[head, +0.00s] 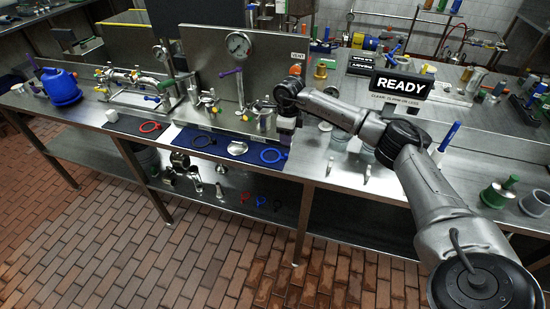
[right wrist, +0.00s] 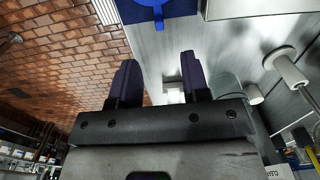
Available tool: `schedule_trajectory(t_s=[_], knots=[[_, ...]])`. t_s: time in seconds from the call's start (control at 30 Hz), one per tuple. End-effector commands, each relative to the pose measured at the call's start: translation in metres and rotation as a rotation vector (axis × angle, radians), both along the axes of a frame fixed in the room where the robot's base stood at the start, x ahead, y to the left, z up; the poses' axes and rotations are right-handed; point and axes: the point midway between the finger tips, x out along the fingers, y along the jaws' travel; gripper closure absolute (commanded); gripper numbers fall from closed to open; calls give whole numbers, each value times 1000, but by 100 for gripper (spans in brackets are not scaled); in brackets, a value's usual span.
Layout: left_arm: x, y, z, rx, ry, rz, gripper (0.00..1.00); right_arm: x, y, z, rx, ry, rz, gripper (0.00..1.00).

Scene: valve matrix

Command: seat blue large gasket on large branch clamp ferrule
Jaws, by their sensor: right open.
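My right gripper (head: 286,136) is above the front edge of the steel bench, at the right end of the dark blue mat (head: 236,148). In the right wrist view its two dark fingers (right wrist: 160,75) are apart with nothing between them. A larger blue ring gasket with a tab (head: 272,155) lies on the mat just left of and below the gripper. A blue ring also shows at the top edge of the right wrist view (right wrist: 157,4), cut off. A smaller blue ring (head: 200,141) lies further left. I cannot tell which fitting is the large branch clamp ferrule. My left gripper is not visible.
A steel panel with a gauge (head: 238,45) and valve fittings stands behind the mat. A red ring (head: 150,127) lies on a dark mat to the left. A blue jug (head: 61,86) stands at far left. A lower shelf (head: 225,195) holds loose fittings and rings.

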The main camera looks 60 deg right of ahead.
Motion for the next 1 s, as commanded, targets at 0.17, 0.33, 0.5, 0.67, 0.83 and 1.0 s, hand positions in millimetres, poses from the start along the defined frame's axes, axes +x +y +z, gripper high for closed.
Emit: schedule_trajectory(t_s=[0.17, 0.33, 0.5, 0.67, 0.83, 1.0], knots=[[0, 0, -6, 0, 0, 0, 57, 0, 0, -26, 0, 1, -1, 57], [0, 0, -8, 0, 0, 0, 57, 0, 0, -36, -1, -1, -1, 57], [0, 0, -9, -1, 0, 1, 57, 1, 0, -41, -1, -1, -1, 57], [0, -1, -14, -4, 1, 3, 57, 2, 2, -56, 0, -1, 0, 57], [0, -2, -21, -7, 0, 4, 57, 4, 3, -78, 1, -1, -1, 57], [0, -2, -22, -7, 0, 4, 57, 4, 2, -90, 0, -2, -1, 57]])
